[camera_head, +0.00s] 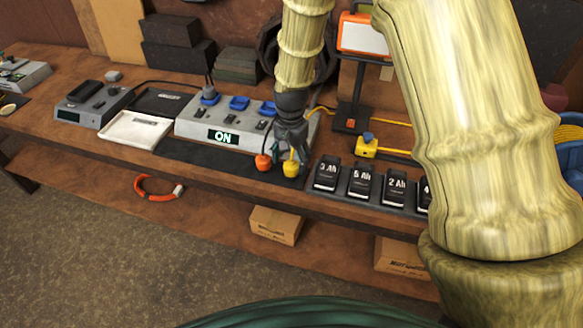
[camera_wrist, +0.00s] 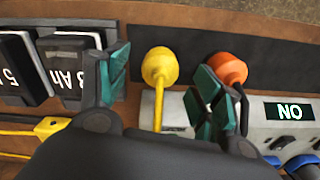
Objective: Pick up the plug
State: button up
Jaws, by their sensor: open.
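A yellow plug (camera_head: 291,169) on a yellow cord and an orange plug (camera_head: 263,162) on a dark cord sit side by side at the front edge of the grey power box. My gripper (camera_head: 290,135) points down just above and behind them. In the wrist view, my open gripper (camera_wrist: 158,88) has the yellow plug (camera_wrist: 160,67) in line with the gap between its green-padded fingers, touching neither as far as I can see. The orange plug (camera_wrist: 227,68) lies just outside the right finger. The frames do not tell which plug is meant.
The grey power box (camera_head: 190,131) shows "ON" and carries blue plugs on top. Battery packs (camera_head: 361,182) stand to the right on the bench. A yellow connector (camera_head: 366,148) lies behind them. A white tray (camera_head: 135,131) is at left. An orange cable loop (camera_head: 150,196) is on the lower shelf.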

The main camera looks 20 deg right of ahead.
aim_at(291, 165)
jog(key=shift+w+f+p, duration=0.1)
jog(key=shift+f+p, duration=0.6)
jog(key=shift+f, duration=1.2)
jog(key=c, duration=1.2)
